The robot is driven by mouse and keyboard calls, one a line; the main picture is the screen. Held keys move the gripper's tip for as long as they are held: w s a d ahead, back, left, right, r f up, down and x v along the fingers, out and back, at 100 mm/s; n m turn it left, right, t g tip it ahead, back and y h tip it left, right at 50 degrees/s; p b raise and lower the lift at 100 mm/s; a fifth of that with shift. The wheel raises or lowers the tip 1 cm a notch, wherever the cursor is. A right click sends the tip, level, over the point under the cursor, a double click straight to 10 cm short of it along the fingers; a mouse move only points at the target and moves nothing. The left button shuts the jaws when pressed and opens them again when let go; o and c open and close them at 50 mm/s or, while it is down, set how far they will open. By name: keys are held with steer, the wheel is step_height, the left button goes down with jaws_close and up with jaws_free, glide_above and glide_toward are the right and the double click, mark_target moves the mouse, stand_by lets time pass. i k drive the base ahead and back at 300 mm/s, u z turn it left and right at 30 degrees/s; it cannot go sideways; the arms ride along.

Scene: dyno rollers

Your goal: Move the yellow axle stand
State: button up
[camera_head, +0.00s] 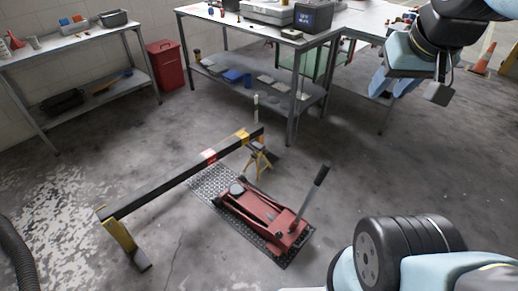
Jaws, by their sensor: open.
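The small yellow axle stand (257,161) is upright on the floor near the middle of the picture. My gripper (412,92) is at the upper right, open and empty, in the air well to the right of the stand. Parts of my own arm partly hide it.
The dark beam (172,189) has a yellow near leg (122,238). The jack is on a dark textured floor mat (207,180), its handle rising right. A workbench (250,25), a shelf (75,38) and a red bin (165,65) stand behind.

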mark_target(255, 155)
steer(key=z, duration=0.05)
steer(key=k, duration=0.5)
steer(key=z, duration=0.85)
steer(key=i, duration=4.05)
